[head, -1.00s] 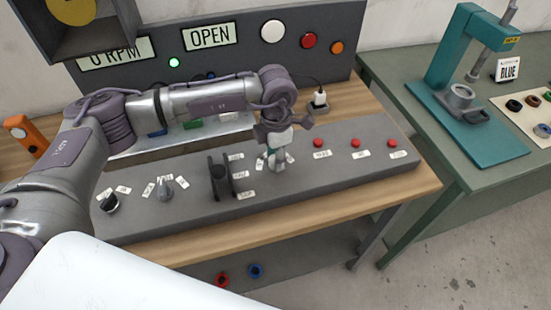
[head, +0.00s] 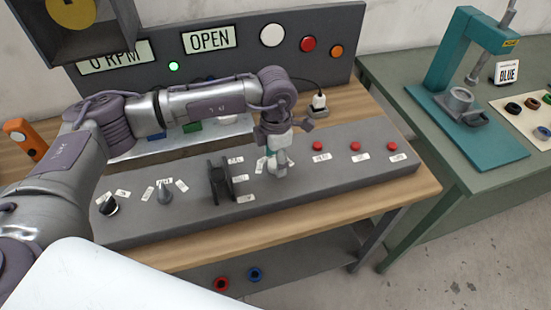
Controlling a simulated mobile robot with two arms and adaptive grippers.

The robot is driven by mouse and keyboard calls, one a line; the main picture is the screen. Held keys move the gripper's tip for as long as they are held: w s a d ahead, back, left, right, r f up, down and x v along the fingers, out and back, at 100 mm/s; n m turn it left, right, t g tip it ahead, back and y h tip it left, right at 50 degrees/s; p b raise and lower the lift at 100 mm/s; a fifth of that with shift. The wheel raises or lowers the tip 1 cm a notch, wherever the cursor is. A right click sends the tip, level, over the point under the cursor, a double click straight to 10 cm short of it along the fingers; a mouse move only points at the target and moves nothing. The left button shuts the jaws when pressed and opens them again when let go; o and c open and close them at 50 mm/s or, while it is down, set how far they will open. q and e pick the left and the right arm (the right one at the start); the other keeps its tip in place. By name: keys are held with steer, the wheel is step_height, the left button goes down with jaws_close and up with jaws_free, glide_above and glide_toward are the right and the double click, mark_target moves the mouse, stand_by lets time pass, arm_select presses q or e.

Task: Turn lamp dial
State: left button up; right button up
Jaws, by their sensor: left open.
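The grey control panel (head: 320,175) lies on the wooden bench. A black dial (head: 109,205) with a light face sits at its left end, and a grey pointed knob (head: 165,194) stands to the right of it, both with small labels around them. My left gripper (head: 279,172) points down at the panel, right of the black lever block (head: 219,178). Its jaws are open. Small labels show beside the jaws, but the control under them is mostly hidden by the gripper, and I cannot tell whether they touch it. I cannot read which dial is the lamp's. My right gripper is out of view.
Several red buttons (head: 356,146) line the panel's right part. Behind stands a board with an "OPEN" display (head: 208,39), a lit green light (head: 173,66) and round lamps (head: 272,34). A plug (head: 318,103) stands at the back. A teal press (head: 470,100) occupies the right table.

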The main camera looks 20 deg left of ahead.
arm_select(q)
step_height(320, 180, up, 12)
steer(key=shift+f, duration=0.2)
stand_by(0.5)
